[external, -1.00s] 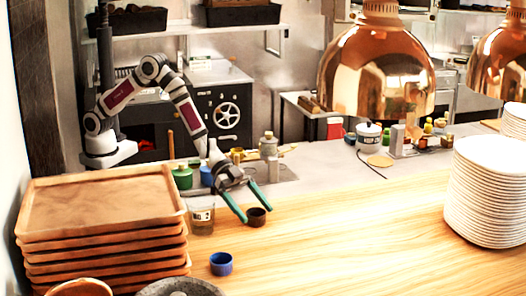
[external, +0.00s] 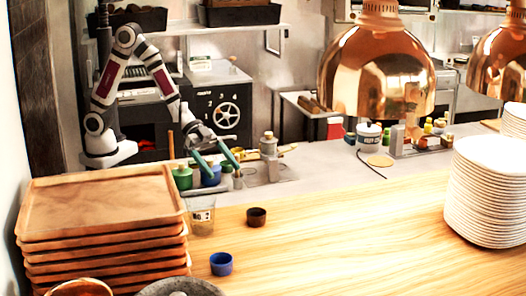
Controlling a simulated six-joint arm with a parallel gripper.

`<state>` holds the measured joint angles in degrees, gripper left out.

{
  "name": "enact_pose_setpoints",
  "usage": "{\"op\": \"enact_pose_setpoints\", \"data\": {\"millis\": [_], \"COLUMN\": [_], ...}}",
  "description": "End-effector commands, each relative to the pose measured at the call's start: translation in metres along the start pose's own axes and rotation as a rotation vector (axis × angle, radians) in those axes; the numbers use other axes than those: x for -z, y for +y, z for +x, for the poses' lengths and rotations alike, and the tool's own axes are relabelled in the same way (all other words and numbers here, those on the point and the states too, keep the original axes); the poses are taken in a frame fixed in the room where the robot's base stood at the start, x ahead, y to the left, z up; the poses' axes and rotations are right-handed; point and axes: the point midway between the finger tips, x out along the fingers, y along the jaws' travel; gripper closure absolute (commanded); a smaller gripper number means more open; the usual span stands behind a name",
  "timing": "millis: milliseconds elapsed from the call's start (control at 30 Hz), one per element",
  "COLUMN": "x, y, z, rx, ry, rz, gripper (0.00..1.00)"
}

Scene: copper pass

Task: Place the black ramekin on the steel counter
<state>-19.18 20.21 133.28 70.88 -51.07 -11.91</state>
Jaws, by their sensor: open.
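A small dark brown-black ramekin (external: 256,217), the one that fits the task's black ramekin, stands upright on the wooden counter (external: 340,235). It is near the wood's back edge, right of a clear container. The grey steel counter (external: 322,166) runs behind the wood. My gripper (external: 225,167) has green fingers spread apart with nothing seen between them. It is over the steel counter, up and left of the dark ramekin and clear of it. It partly hides a blue item behind it.
A clear container (external: 201,217) and a blue ramekin (external: 221,264) stand on the wood. A green jar (external: 182,177) and a grey bottle (external: 268,145) flank my gripper. Stacked trays (external: 100,205) fill the left; stacked plates (external: 490,190) stand right. Copper lamps (external: 377,75) hang above.

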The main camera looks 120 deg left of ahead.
Motion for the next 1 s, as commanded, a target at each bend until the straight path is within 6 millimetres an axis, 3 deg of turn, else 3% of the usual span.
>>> {"op": "enact_pose_setpoints", "data": {"millis": [167,233,267,367,433,500,600,667,800,1000], "x": [0.001,-0.001,-0.003,-0.023,-0.047,-0.072,-0.099,-0.108,-0.117,-0.117], "y": [-0.004,-0.015,-0.02,-0.024,-0.006,0.025,0.07,0.089,0.108,0.108], "z": [-0.006,-0.02,-0.032,-0.093,-0.143,-0.189,-0.24,-0.261,-0.282,-0.282], "rx": [0.039,0.141,0.2,0.367,0.396,0.35,0.224,0.154,0.073,0.071], "ry": [-0.03,-0.118,-0.177,-0.445,-0.649,-0.831,-1.018,-1.086,-1.152,-1.156], "rz": [0.029,0.092,0.121,0.166,0.156,0.137,0.133,0.142,0.156,0.155], "gripper": [0.04,0.04,0.04,0.04,0.04,0.04,0.04,0.04,0.01,0.01]}}
